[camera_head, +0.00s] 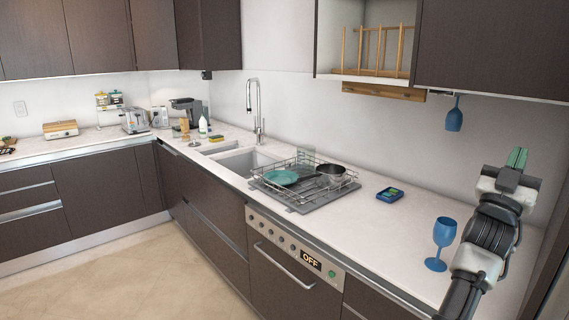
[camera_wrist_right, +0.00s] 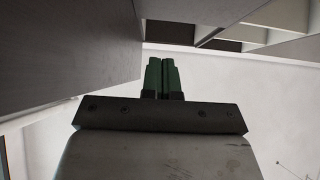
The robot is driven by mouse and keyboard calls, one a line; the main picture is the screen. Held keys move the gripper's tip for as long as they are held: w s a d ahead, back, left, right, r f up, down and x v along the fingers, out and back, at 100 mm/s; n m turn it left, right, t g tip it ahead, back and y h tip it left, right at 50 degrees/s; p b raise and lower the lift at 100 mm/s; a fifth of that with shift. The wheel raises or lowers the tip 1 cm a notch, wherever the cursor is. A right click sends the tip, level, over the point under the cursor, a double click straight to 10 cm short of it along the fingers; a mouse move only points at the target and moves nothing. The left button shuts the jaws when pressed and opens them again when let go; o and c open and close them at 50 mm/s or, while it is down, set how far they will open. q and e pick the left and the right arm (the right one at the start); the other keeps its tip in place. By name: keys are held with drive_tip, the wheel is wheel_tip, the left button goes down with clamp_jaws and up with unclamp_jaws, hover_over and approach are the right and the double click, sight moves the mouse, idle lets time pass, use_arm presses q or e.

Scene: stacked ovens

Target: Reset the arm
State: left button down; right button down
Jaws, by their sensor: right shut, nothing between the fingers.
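My right arm comes up from the lower right of the head view, over the right end of the counter. Its gripper (camera_head: 517,158) points upward, with the green fingers together and nothing between them. The right wrist view shows the same green fingers (camera_wrist_right: 161,76) closed side by side, in front of a pale wall and the underside of a cabinet. The fingers touch nothing that I can see. My left gripper is not in view.
A blue goblet (camera_head: 444,236) stands on the counter just left of my right arm. Another blue goblet (camera_head: 454,118) hangs upside down under the wall cabinet (camera_head: 490,45).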

drive_tip(key=s+a+f+n+g+y, duration=0.1)
drive_tip(key=s+a+f+n+y, duration=0.3)
drive_tip(key=f, duration=0.6)
drive_tip(key=s+a+f+n+g+y, duration=0.1)
drive_tip(key=a+f+n+y, duration=0.15)
drive_tip(key=f+y, duration=0.55)
drive_tip(key=s+a+f+n+g+y, duration=0.1)
drive_tip(key=s+a+f+n+y, duration=0.15)
drive_tip(key=f, duration=0.95)
drive_tip(key=s+a+f+n+g+y, duration=0.15)
drive_tip(key=s+a+f+g, duration=0.3)
drive_tip(key=s, duration=0.45)
drive_tip(key=s+a+f+g+y, duration=0.3)
drive_tip(key=s+a+f, duration=0.25)
drive_tip(key=s, duration=0.35)
drive_tip(key=s+a+f+n+g+y, duration=0.1)
drive_tip(key=s+a+f+g+y, duration=0.1)
drive_tip(key=s+a+f+g, duration=0.5)
drive_tip(key=s+d+f+t, duration=0.1)
drive_tip(key=s+f, duration=0.1)
drive_tip(key=f, duration=1.1)
drive_tip(key=s+d+f+t, duration=0.1)
drive_tip(key=d+f, duration=0.1)
drive_tip(key=f, duration=1)
drive_tip(key=s+d+f+g, duration=0.1)
drive_tip(key=s+d+f, duration=0.1)
drive_tip(key=s+f, duration=1.3)
drive_tip(key=shift+s+d+n, duration=0.25)
drive_tip(key=shift+s+n, duration=0.1)
drive_tip(key=shift+s, duration=0.2)
